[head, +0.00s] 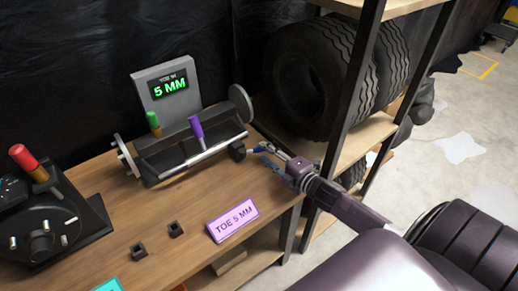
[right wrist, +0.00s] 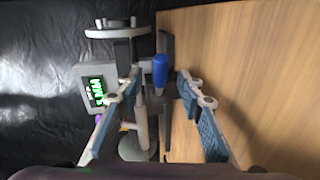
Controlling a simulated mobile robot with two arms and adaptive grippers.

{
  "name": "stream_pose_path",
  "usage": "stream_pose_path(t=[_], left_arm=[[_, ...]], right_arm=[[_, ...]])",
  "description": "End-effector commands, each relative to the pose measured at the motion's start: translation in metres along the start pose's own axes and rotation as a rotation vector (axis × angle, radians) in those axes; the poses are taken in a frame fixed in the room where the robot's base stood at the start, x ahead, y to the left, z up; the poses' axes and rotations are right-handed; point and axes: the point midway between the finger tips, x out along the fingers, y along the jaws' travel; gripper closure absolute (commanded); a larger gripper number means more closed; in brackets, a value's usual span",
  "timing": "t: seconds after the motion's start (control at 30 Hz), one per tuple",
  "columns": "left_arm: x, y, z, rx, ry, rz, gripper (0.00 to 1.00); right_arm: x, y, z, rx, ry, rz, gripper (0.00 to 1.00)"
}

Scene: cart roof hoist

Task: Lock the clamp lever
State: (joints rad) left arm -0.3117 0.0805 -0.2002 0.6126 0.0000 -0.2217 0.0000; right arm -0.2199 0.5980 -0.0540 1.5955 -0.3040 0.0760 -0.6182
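A toe fixture (head: 190,148) with a dark frame and round end discs stands on the bench. It carries a green handle (head: 153,121), a purple handle (head: 196,128) and, at its right end, a blue-handled lever (head: 257,150), which I take to be the clamp lever. In the right wrist view the blue handle (right wrist: 160,70) lies between the spread fingertips of my right gripper (right wrist: 160,82), with a gap visible on its right. My right gripper (head: 266,158) is open at the fixture's right end; contact cannot be told. My left gripper is not in view.
A grey display (head: 166,86) behind the fixture reads 5 MM. A purple TOE 5 MM sign (head: 232,219) and two small dark blocks (head: 138,250) stand on the bench (head: 200,200). A dark device (head: 52,232) is at left. A tyre shelf post (head: 345,110) rises close to my right arm.

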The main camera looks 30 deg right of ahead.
Motion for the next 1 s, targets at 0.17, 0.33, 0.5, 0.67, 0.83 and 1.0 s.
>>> stream_pose_path(t=[0.17, 0.33, 0.5, 0.67, 0.83, 1.0], left_arm=[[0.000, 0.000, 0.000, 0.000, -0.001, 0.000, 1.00], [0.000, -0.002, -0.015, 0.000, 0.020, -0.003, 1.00], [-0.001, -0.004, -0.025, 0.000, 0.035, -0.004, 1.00], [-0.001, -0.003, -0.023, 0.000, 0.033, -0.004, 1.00], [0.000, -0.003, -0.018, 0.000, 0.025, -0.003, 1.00], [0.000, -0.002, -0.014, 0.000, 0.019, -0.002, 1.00]], right_arm=[[0.023, 0.001, 0.000, 0.001, 0.000, 0.002, 0.66], [0.033, 0.000, -0.001, 0.000, 0.000, 0.000, 0.66], [0.036, 0.000, 0.000, 0.000, 0.000, 0.000, 0.66], [0.035, 0.000, 0.000, 0.000, 0.000, 0.000, 0.66], [0.035, 0.000, 0.000, -0.001, 0.000, 0.000, 0.84], [0.035, 0.000, 0.000, -0.001, 0.000, 0.000, 1.00]])
